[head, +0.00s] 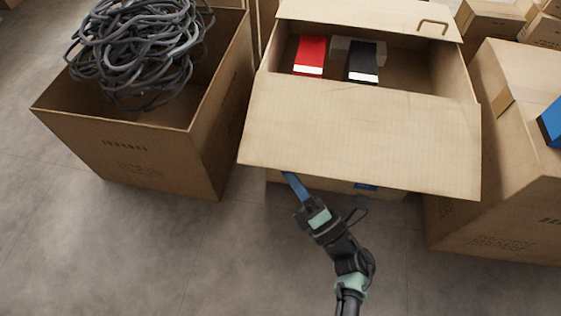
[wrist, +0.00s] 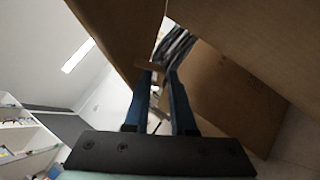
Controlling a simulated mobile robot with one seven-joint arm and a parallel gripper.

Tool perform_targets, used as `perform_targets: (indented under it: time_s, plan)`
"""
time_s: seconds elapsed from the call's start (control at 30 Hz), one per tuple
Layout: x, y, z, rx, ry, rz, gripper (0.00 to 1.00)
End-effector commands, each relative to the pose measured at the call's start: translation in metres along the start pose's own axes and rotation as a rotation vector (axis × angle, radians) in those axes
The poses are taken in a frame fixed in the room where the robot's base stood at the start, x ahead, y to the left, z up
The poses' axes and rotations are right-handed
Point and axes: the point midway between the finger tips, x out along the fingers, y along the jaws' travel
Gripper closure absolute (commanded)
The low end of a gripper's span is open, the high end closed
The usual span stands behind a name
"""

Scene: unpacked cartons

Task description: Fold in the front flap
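The front flap (head: 360,135) of the middle carton (head: 330,186) is a wide tan panel. It hangs outward over the carton's front, with its near edge hiding much of the front wall. My gripper (head: 288,177) reaches up to the flap's near edge towards its left end, and the fingertips are partly hidden beneath it. In the wrist view my gripper's two blue fingers (wrist: 159,75) stand apart with a gap between them. Brown cardboard lies close above and beside them. I cannot tell whether the fingertips touch the flap.
The middle carton holds a red box (head: 310,52) and a black box (head: 363,60). An open carton (head: 150,150) piled with grey cable (head: 140,45) stands to the left. Another carton (head: 500,170) stands close on the right. The floor in front is clear.

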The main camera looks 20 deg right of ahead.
Motion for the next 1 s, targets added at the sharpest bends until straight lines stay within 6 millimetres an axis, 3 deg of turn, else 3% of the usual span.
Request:
perform_targets:
  time_s: [0.2,0.47,0.6,1.0]
  plan:
    - [0.015,0.000,-0.001,0.001,0.000,0.000,0.77]
    - [0.015,0.000,0.000,0.001,0.000,0.000,0.77]
    - [0.015,0.000,0.000,0.001,0.000,0.000,1.00]
    - [0.015,0.000,0.000,0.000,-0.001,-0.001,1.00]
